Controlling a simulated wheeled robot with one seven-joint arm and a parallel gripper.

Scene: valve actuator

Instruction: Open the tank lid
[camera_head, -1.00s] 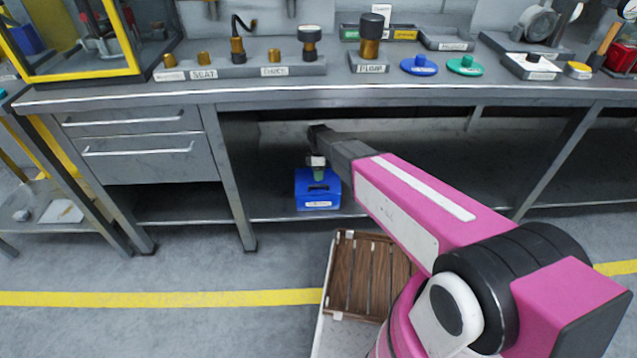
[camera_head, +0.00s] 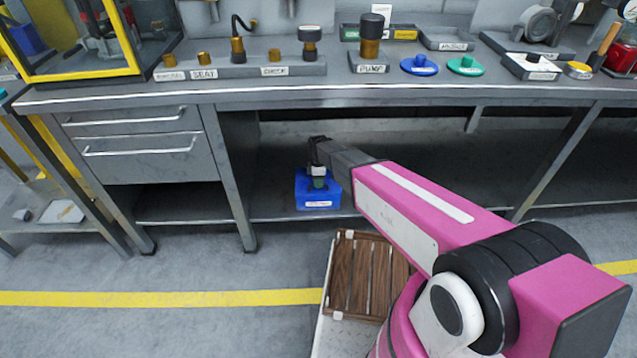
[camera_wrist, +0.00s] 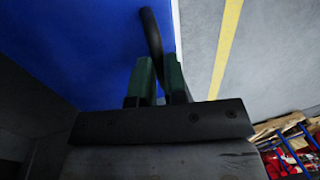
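The blue tank (camera_head: 317,201) stands on the low shelf under the workbench, with a pale label on its front. My gripper (camera_head: 318,186) is right above it, pointing down at its top. In the wrist view the blue lid surface (camera_wrist: 85,45) fills the upper left, and a dark curved handle (camera_wrist: 151,30) rises from it. The green fingertips of my gripper (camera_wrist: 160,75) are close together, one on each side of the handle, and look shut on it. The lower end of the handle is hidden behind the fingers. I cannot tell whether the lid is raised.
The workbench edge (camera_head: 400,93) overhangs the shelf and my arm reaches in beneath it. A drawer unit (camera_head: 135,155) and a bench leg (camera_head: 232,185) stand left of the tank. The shelf right of the tank looks clear. A wooden slatted crate (camera_head: 345,275) sits in front.

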